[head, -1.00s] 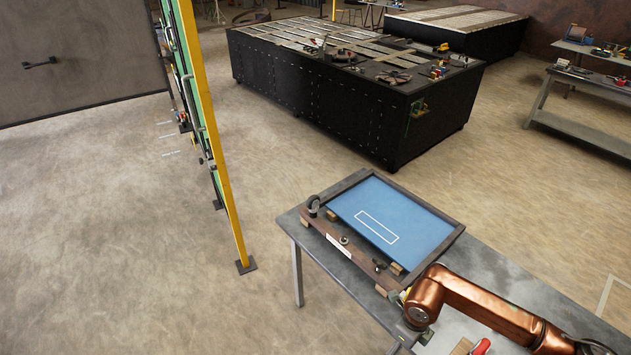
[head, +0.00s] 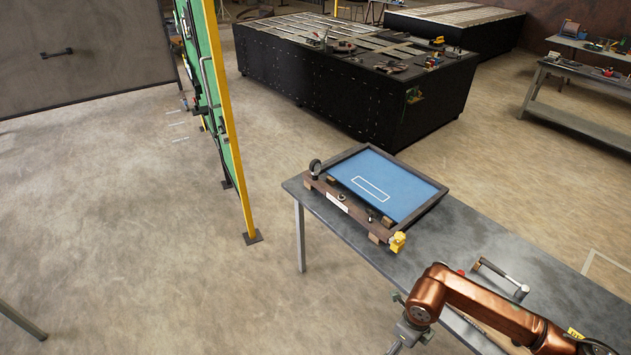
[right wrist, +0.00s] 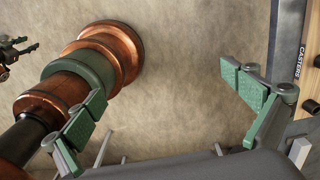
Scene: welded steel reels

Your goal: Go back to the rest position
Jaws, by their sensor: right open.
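My right arm is copper and comes in from the lower right of the head view. Its gripper (head: 402,338) is beside the near edge of the grey table, partly cut off by the picture's bottom. My left arm does not show in the head view.
The grey table (head: 455,240) carries a blue-panelled frame (head: 408,190), a yellow piece (head: 397,242) at its near corner and a metal handle (head: 502,277). A green panel with a yellow post (head: 236,165) stands left. A black bench (head: 345,95) is behind. Floor between is clear.

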